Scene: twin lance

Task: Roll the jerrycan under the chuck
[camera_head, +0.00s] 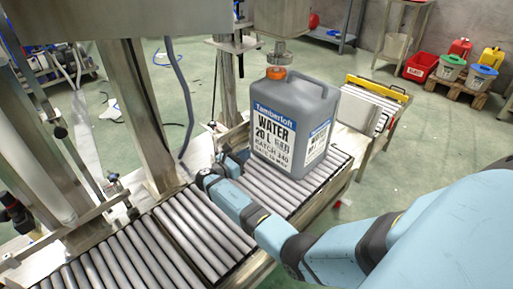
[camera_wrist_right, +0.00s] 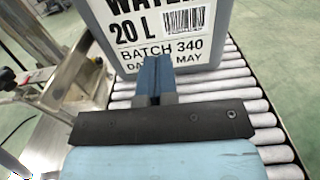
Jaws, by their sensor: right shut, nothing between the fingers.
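The grey jerrycan (camera_head: 292,122) stands upright on the roller conveyor, with an orange cap (camera_head: 276,73) and a blue-and-white label. The chuck (camera_head: 279,58), a round metal head, hangs just above the cap in the picture; I cannot tell whether they are exactly in line. My right gripper (camera_head: 241,157) is shut and empty beside the jerrycan's lower left. In the right wrist view the shut fingers (camera_wrist_right: 155,78) point at the lower label of the jerrycan (camera_wrist_right: 200,25); contact is unclear. My left gripper is not in view.
The roller conveyor (camera_head: 180,235) runs from lower left past the jerrycan. A steel post (camera_head: 150,110) and frame stand on its left. A yellow-edged roller section (camera_head: 375,90) lies beyond. Several coloured cans and buckets stand at the back right.

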